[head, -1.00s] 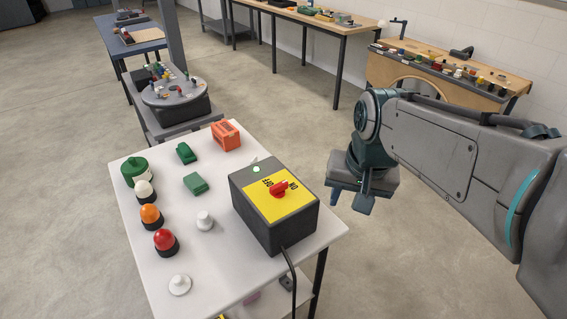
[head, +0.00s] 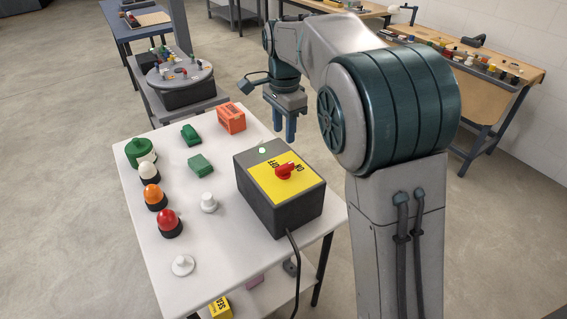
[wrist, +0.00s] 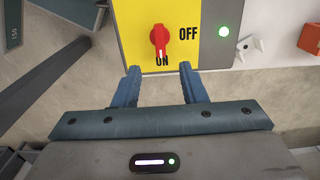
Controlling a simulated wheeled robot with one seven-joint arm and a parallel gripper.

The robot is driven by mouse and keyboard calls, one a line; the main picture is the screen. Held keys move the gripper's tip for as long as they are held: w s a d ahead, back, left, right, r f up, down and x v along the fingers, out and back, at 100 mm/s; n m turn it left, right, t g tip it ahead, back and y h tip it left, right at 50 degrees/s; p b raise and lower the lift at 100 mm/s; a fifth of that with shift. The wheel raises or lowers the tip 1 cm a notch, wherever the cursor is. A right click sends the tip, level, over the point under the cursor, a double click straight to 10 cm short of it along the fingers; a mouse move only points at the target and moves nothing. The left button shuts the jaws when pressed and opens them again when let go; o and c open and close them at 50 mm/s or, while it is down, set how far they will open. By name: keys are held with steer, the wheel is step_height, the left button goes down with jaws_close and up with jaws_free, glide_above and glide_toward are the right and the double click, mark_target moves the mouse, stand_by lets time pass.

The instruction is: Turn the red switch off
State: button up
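The red switch (head: 285,171) is a rotary knob on the yellow plate (head: 305,181) on top of a dark grey box (head: 290,216). In the wrist view the red knob (wrist: 160,38) has its white pointer mark at ON, with OFF printed to the right. My gripper (head: 284,135) hangs at the far side of the box. In the wrist view its two blue fingers (wrist: 159,78) are spread and empty, just short of the knob.
The white table also holds an orange block (head: 231,118), green blocks (head: 200,165), a white knob (head: 208,202) and a row of domed lamps, including a red one (head: 168,222). A black cable (head: 294,262) hangs off the box's near side.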

mark_target(284, 166)
step_height(284, 166, down, 12)
steer(key=shift+r, duration=0.15)
steer(key=shift+c, duration=0.4)
jaws_close()
